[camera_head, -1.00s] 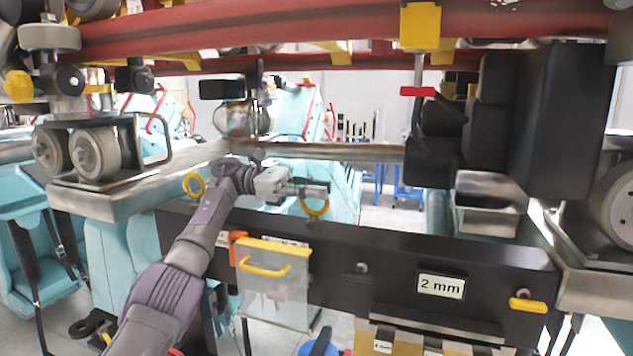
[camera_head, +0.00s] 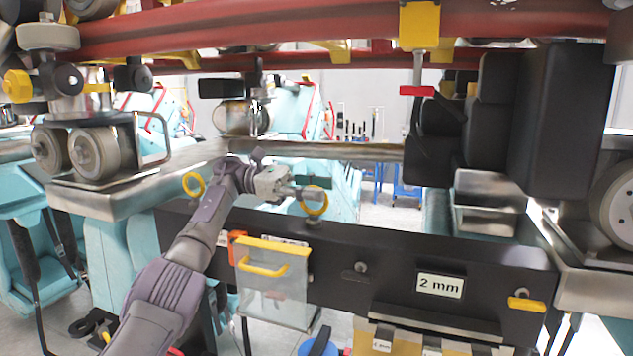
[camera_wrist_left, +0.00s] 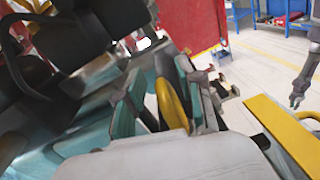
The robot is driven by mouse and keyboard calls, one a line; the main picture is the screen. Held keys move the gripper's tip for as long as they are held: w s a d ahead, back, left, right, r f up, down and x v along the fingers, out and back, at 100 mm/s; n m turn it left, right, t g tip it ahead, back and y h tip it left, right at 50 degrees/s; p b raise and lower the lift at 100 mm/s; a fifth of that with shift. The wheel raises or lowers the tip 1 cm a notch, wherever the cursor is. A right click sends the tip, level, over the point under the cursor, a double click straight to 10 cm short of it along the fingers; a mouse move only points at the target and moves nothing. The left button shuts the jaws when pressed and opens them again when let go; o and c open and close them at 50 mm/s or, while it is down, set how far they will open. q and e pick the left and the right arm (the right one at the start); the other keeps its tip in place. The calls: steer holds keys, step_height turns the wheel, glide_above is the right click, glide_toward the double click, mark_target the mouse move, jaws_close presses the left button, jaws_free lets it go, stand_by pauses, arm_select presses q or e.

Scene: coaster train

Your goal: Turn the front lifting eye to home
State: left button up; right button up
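Two yellow lifting eyes stand on the dark beam in the head view: a left one (camera_head: 194,184) and a right one (camera_head: 315,209). My left gripper (camera_head: 308,194) is at the right eye, its fingers overlapping the ring's upper part. In the left wrist view, the yellow ring (camera_wrist_left: 170,104) stands between the two teal-padded fingers (camera_wrist_left: 160,98). A gap shows beside the left pad; the ring is close to the right pad, contact unclear. A grey arm with a small gripper (camera_wrist_left: 297,98), seemingly my right one, hangs at the wrist view's upper right, fingers apart.
The dark beam (camera_head: 390,258) carries a "2 mm" label (camera_head: 440,286) and a clear box with a yellow handle (camera_head: 264,270). A red rail (camera_head: 300,25) and black blocks (camera_head: 560,120) hang above. Wheels (camera_head: 95,152) stand at left.

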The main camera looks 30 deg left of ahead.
arm_select(q)
step_height(320, 180, up, 10)
steer(key=shift+f, duration=0.1)
stand_by(0.9)
